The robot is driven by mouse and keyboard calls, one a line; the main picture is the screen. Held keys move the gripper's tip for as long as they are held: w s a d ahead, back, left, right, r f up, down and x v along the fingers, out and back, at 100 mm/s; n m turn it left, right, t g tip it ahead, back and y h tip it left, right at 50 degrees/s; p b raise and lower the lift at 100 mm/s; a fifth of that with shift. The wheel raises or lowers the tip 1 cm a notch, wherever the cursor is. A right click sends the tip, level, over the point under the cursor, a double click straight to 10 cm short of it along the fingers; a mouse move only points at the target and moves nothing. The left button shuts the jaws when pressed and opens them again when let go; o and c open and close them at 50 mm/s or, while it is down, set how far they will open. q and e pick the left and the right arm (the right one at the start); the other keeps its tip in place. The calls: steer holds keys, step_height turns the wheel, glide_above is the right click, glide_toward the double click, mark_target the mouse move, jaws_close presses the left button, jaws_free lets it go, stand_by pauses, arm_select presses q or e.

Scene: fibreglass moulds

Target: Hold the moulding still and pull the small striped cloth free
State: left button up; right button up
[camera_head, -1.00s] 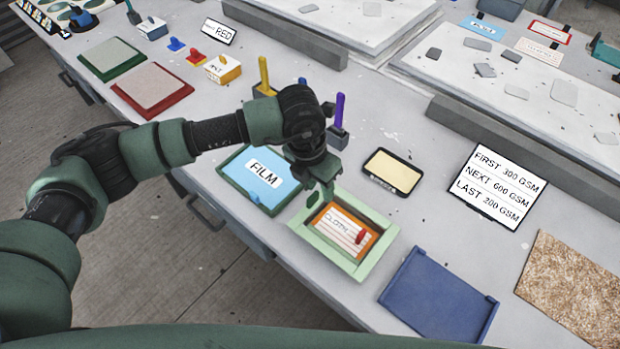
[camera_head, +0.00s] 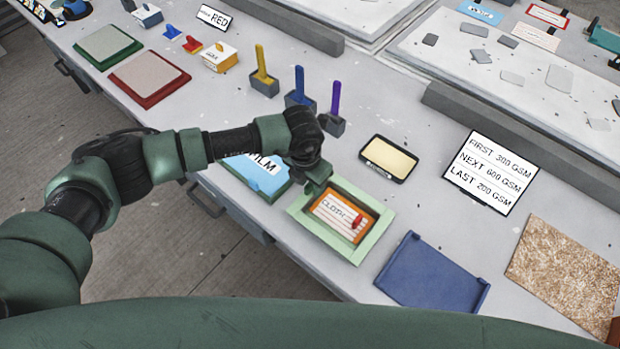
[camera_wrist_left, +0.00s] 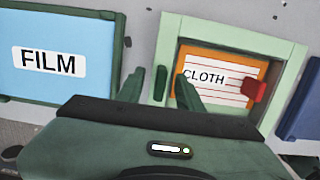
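The small striped cloth (camera_head: 335,212), white with red lines and marked CLOTH, lies flat on an orange moulding (camera_head: 365,229) inside a pale green tray (camera_head: 372,243). It also shows in the left wrist view (camera_wrist_left: 215,90). A red tab (camera_head: 357,222) sits at its right end. My left gripper (camera_head: 314,190) is above the tray's upper left corner. My right gripper is out of view.
A blue FILM card (camera_head: 262,180) in a green frame is left of the tray, partly behind my arm. A blue tray (camera_head: 432,275) lies to the right. A yellow pad (camera_head: 388,158) and brushes in holders (camera_head: 300,97) stand behind. A brown fibre mat (camera_head: 565,268) lies far right.

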arm_select(q)
steer(key=shift+c, duration=0.3)
jaws_close()
stand_by(1.9)
